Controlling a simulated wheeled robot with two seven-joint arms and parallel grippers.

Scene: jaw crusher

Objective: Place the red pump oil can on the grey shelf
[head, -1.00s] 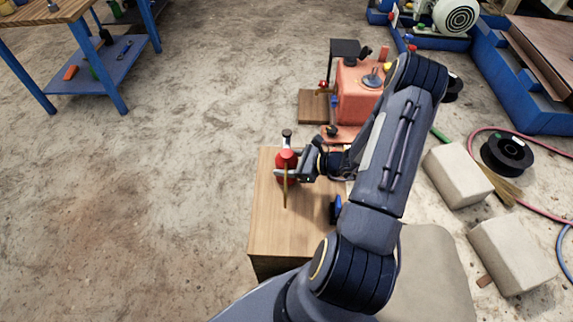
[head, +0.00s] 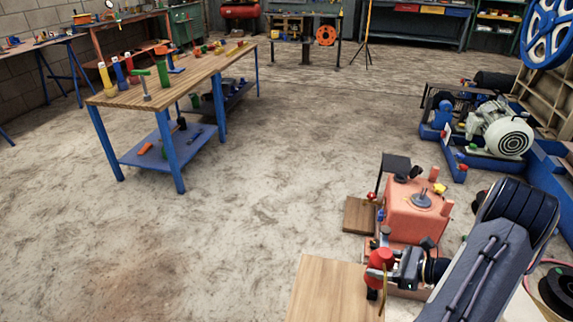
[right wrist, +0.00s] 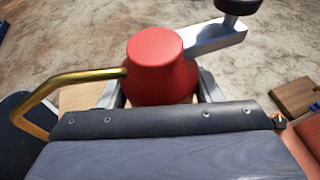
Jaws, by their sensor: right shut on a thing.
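The red pump oil can (head: 380,256) is at the lower right of the head view, at the right edge of a wooden box top. My right gripper (head: 392,268) is shut on it. In the right wrist view the can's red body (right wrist: 160,65) sits between the two fingers (right wrist: 160,90), with its brass spout to the left and its metal lever with a black knob to the upper right. The can looks roughly upright; I cannot tell its height above the box. I cannot make out a grey shelf for sure. My left gripper is out of view.
The wooden box (head: 330,290) is beside the can. An orange machine (head: 415,212) stands just behind it. A workbench (head: 180,75) with tools and blue legs stands at upper left. A motor on a blue frame (head: 505,133) is at right. The middle floor is clear.

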